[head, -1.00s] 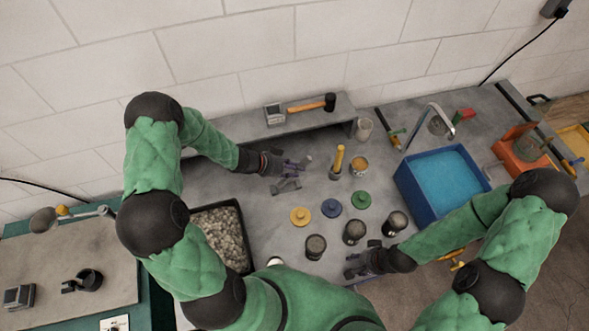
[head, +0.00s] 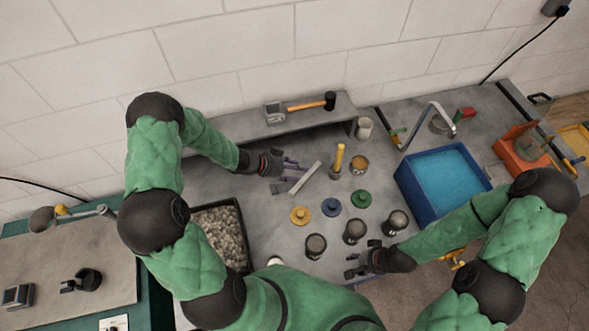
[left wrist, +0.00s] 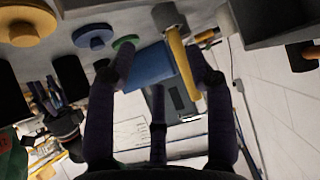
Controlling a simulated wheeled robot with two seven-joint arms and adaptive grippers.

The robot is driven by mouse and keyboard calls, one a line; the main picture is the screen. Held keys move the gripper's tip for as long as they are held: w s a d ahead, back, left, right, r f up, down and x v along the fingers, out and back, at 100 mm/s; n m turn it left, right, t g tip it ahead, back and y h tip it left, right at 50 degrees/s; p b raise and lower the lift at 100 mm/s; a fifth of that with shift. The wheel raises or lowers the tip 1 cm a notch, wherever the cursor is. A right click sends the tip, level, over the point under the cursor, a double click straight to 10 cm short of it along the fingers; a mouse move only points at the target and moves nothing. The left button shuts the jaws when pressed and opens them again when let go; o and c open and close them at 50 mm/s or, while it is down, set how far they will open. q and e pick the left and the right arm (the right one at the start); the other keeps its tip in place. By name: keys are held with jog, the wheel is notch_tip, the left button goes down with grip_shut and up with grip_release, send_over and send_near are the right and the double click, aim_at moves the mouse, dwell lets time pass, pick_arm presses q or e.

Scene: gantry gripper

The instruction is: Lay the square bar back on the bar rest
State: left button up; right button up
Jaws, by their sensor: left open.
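The square bar (head: 306,178) is a plain grey bar in the head view. It lies slanted, its upper end towards the yellow-handled tool. Its lower end is at a small grey piece (head: 281,187) that looks like the bar rest; I cannot tell whether the bar is seated on it or only leans across it. My left gripper (head: 289,170) is open, just left of the bar. In the left wrist view its dark fingers (left wrist: 160,75) are spread, and I cannot make out the bar there. My right gripper (head: 358,263) is over the bench front, its jaw state unclear.
A yellow-handled tool (head: 339,158) stands in a holder right of the bar. Yellow (head: 300,215), blue (head: 331,207) and green (head: 361,199) discs lie in front. A blue basin (head: 403,191) is right, a pebble tray (head: 240,238) left, a raised shelf (head: 245,128) behind.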

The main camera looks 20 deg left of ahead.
jog(key=shift+r, duration=0.2)
pick_arm(q)
jog(key=p+v, duration=0.1)
jog(key=v, duration=1.1)
jog(key=shift+r, duration=0.55)
pick_arm(e)
jog(key=shift+r, duration=0.55)
pick_arm(q)
jog(key=shift+s, duration=0.1)
